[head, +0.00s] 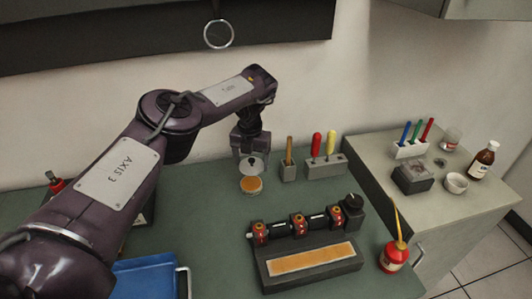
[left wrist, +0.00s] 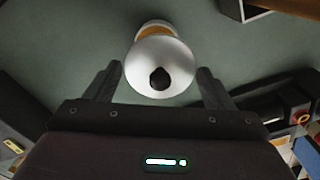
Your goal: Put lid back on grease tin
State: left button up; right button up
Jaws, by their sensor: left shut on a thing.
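The grease tin (head: 251,185) stands open on the green bench, its orange contents showing. My left gripper (head: 251,158) points down just above it, shut on the pale round lid (head: 247,163). In the left wrist view the lid (left wrist: 160,58) sits level-looking between the two fingers (left wrist: 160,72), its dark knob towards the camera. The tin (left wrist: 155,27) shows partly behind the lid there, shifted towards the top of the picture, with much of it hidden. A gap shows between lid and tin in the head view. My right gripper is not in view.
Right of the tin stand a wooden-handled tool block (head: 288,172) and a holder with red and yellow handles (head: 325,166). A dark card punch (head: 310,265) lies in front, with a red oil can (head: 394,256) beside it. A blue tray (head: 146,279) is at front left.

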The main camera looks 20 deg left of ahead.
aim_at(251, 183)
pick_arm(q)
jog(key=shift+s+a+f+b, duration=0.1)
jog(key=shift+a+f+b, duration=0.15)
jog(key=shift+f+b, duration=0.25)
jog(key=shift+f, duration=0.35)
jog(key=shift+f+b, duration=0.35)
jog(key=shift+b, duration=0.05)
notch_tip(251, 183, down, 4)
jog(key=b, duration=0.3)
jog(key=shift+f, duration=0.1)
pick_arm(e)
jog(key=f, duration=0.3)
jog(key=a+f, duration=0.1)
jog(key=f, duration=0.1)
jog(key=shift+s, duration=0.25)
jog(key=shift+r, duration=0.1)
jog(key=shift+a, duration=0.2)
pick_arm(q)
jog(key=shift+f+b, duration=0.15)
jog(key=shift+b, duration=0.25)
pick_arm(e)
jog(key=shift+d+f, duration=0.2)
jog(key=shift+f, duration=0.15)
